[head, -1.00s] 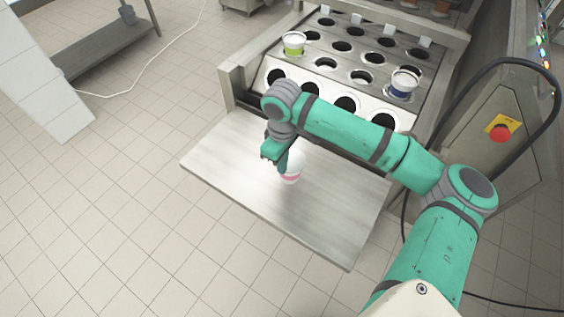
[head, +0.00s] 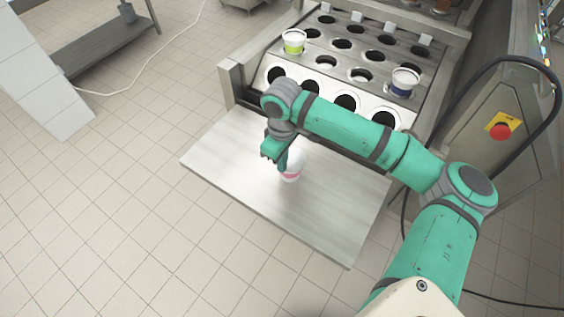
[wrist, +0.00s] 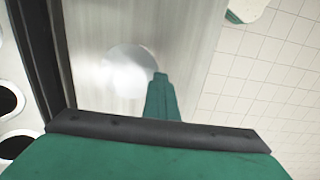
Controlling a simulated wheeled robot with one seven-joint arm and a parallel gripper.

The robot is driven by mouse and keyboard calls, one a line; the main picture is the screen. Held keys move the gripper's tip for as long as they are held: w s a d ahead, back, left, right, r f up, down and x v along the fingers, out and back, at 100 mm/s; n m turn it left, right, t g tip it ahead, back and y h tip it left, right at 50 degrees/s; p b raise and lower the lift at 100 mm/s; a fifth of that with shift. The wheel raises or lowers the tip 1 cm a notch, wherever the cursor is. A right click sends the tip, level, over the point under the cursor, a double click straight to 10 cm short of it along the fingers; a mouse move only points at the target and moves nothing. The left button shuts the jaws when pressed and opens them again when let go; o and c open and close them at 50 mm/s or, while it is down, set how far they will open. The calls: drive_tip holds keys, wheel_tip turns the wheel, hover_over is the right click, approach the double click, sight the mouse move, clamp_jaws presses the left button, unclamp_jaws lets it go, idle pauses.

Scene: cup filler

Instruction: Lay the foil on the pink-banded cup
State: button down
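The pink-banded cup (head: 291,174) stands upright on the steel shelf in front of the machine. My gripper (head: 280,162) points down beside and over the cup's left side in the head view, partly hiding it. In the wrist view a pale round shape (wrist: 130,72) lies just left of a green finger (wrist: 162,98). I cannot tell whether it is bare cup top or foil. No separate foil sheet can be made out. The finger gap is hidden, so I cannot tell whether the gripper is open or shut, or touching the cup.
The steel shelf (head: 235,175) is otherwise clear. Behind it the machine's plate (head: 318,47) has rows of holes, with a green-banded cup (head: 293,42) and a blue-banded cup (head: 403,83) seated in it. A red stop button (head: 500,131) is on the right cabinet.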

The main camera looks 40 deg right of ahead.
drive_tip(key=c, duration=2)
unclamp_jaws()
wheel_tip(320, 180, up, 11)
drive_tip(key=shift+f, duration=0.1)
